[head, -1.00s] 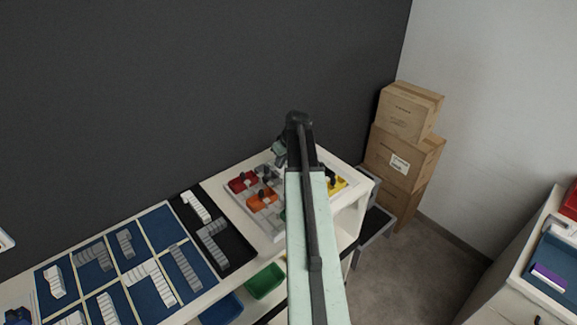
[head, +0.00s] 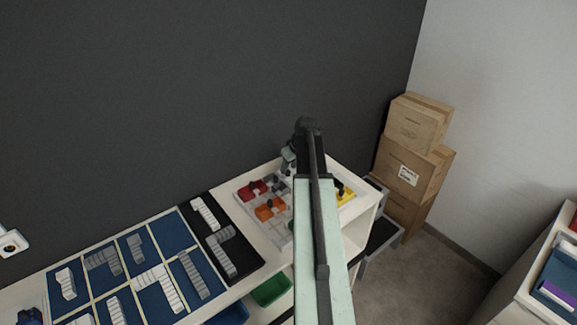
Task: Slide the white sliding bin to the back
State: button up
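I cannot make out a white sliding bin for certain. Under the white counter (head: 262,228), a green bin (head: 271,290) and a blue bin (head: 229,314) show in part. My arm reaches away over the counter's right end and covers part of it and the shelf below. My gripper (head: 289,158) shows only in part behind the arm's far end, above the back of a pale tray with coloured blocks (head: 266,205). Its fingers are too hidden to tell whether they are open or shut.
A blue gridded board (head: 174,238) and a black mat (head: 228,238) with pale stepped pieces lie on the counter. Stacked cartons (head: 404,172) stand at the back right beside a grey rack (head: 384,236). The floor (head: 420,285) is clear toward another white unit at the right.

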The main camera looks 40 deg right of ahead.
jog(key=p+v, duration=0.4)
jog(key=v, duration=0.2)
jog(key=shift+w, duration=0.15)
